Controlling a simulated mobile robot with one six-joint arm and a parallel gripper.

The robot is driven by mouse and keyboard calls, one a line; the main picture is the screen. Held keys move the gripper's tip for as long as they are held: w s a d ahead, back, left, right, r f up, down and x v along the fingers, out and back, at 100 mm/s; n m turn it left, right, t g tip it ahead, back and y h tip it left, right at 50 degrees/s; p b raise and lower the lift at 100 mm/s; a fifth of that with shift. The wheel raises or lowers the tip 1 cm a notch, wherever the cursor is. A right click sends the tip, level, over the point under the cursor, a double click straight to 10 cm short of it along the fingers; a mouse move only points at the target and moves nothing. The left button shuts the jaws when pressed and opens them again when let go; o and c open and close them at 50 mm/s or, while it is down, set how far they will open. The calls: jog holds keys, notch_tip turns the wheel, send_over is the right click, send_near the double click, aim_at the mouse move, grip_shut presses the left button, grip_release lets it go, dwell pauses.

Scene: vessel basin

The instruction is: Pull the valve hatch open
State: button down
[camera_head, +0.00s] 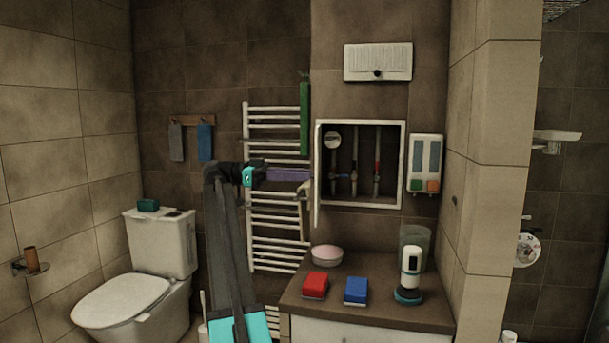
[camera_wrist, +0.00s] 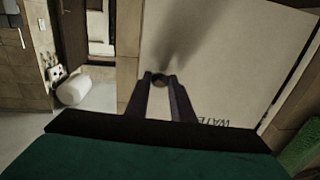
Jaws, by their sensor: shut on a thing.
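The valve hatch stands swung out from the wall on its left side. Its door (camera_head: 317,178) shows nearly edge-on in the head view. In the wrist view the pale door panel (camera_wrist: 222,62) fills the right half and carries dark lettering, partly hidden. Behind it, the white-framed recess (camera_head: 359,204) is open, with pipes and a round gauge (camera_head: 332,141) inside. My gripper (camera_head: 306,178) is left of the recess. In the wrist view, its purple fingers (camera_wrist: 161,84) are shut on the dark round knob (camera_wrist: 160,77) of the door.
A white towel radiator (camera_head: 268,223) with a green towel (camera_head: 304,118) is close behind my arm. Below the recess, a counter (camera_head: 375,312) holds a pink bowl (camera_head: 327,255), a red box (camera_head: 315,284), a blue box (camera_head: 356,290) and a white-and-teal device (camera_head: 410,270). A toilet (camera_head: 150,270) stands left.

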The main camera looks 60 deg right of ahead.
jog(key=shift+w+r, duration=0.1)
jog(key=shift+w, duration=0.2)
jog(key=c, duration=1.5)
grip_release()
jog(key=shift+c, duration=0.2)
jog(key=shift+a, duration=0.15)
